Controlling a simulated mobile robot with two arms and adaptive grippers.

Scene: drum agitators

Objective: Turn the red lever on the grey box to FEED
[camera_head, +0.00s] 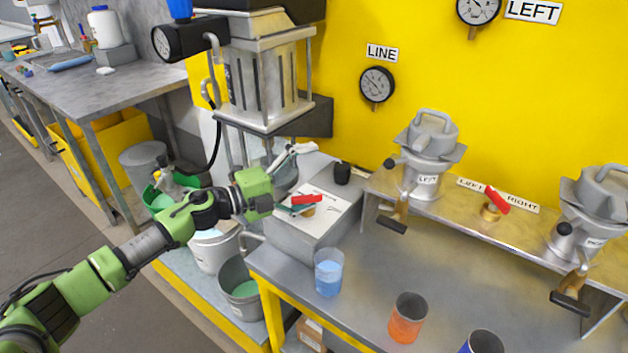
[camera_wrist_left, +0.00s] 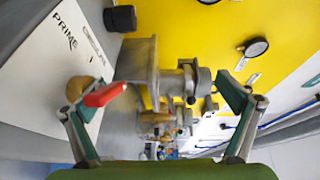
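The grey box (camera_head: 290,238) stands at the bench's left end with a white label plate on top. Its red lever (camera_head: 307,199) sits on a brass hub and lies roughly sideways across the plate. In the left wrist view the red lever (camera_wrist_left: 105,95) is beside the left-hand finger; I cannot tell whether they touch. PRIME and a second, partly readable word show on the plate (camera_wrist_left: 55,60); FEED is not legible. My left gripper (camera_head: 305,178) is open, its fingers spread wide, one close to the lever and one raised behind. My right gripper is not in view.
A black knob (camera_head: 342,173) sits at the box's back corner. A pump column (camera_head: 265,85) rises behind my gripper. A cup of blue liquid (camera_head: 328,272) stands just right of the box, an orange cup (camera_head: 407,318) farther right. Another red lever (camera_head: 497,199) is on the shelf.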

